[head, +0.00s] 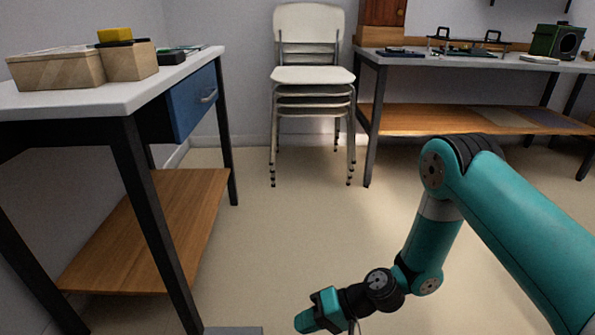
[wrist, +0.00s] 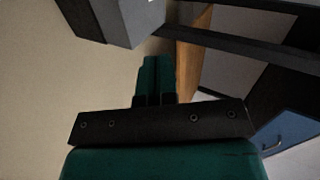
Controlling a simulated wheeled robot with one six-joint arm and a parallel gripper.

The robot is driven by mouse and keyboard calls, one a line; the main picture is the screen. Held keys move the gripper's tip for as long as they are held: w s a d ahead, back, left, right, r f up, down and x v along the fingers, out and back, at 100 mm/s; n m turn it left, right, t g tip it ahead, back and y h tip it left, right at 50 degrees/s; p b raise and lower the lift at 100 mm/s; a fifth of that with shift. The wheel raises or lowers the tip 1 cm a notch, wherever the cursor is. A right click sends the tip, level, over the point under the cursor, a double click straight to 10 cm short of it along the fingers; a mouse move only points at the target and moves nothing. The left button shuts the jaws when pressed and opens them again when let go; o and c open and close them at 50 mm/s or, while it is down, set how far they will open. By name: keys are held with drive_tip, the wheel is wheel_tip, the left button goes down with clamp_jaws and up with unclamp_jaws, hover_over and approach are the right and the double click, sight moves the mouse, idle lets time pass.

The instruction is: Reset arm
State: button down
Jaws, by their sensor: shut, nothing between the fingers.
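My teal arm reaches in from the right of the head view and bends down to my gripper (head: 306,321), low over the floor near the bottom edge. In the wrist view my gripper (wrist: 157,62) shows its two teal fingers side by side, shut with nothing between them. It touches no object that I can see.
A workbench (head: 120,95) with wooden boxes (head: 58,68) and a blue drawer (head: 192,103) stands at the left. Stacked chairs (head: 313,75) stand at the back. Another bench (head: 470,62) with equipment stands at the back right. The middle floor is clear.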

drive_tip(key=s+d+r+n+g+h+p, duration=0.1)
drive_tip(key=d+r+n+h, duration=0.1)
drive_tip(key=r, duration=0.9)
drive_tip(key=s+d+r+n+h, duration=0.1)
drive_tip(key=r+n+h, duration=0.1)
drive_tip(key=r, duration=0.9)
drive_tip(key=s+d+r+n+t+h+p, duration=0.15)
drive_tip(key=s+d+r+h, duration=0.25)
drive_tip(key=s+d+r, duration=0.8)
wheel_tip(320, 180, up, 40)
drive_tip(key=s+a+p, duration=0.1)
drive_tip(key=p, duration=3.7)
drive_tip(key=shift+s+a+f, duration=0.15)
drive_tip(key=shift+s+a, duration=0.05)
drive_tip(key=shift+a, duration=0.15)
drive_tip(key=shift+t, duration=0.25)
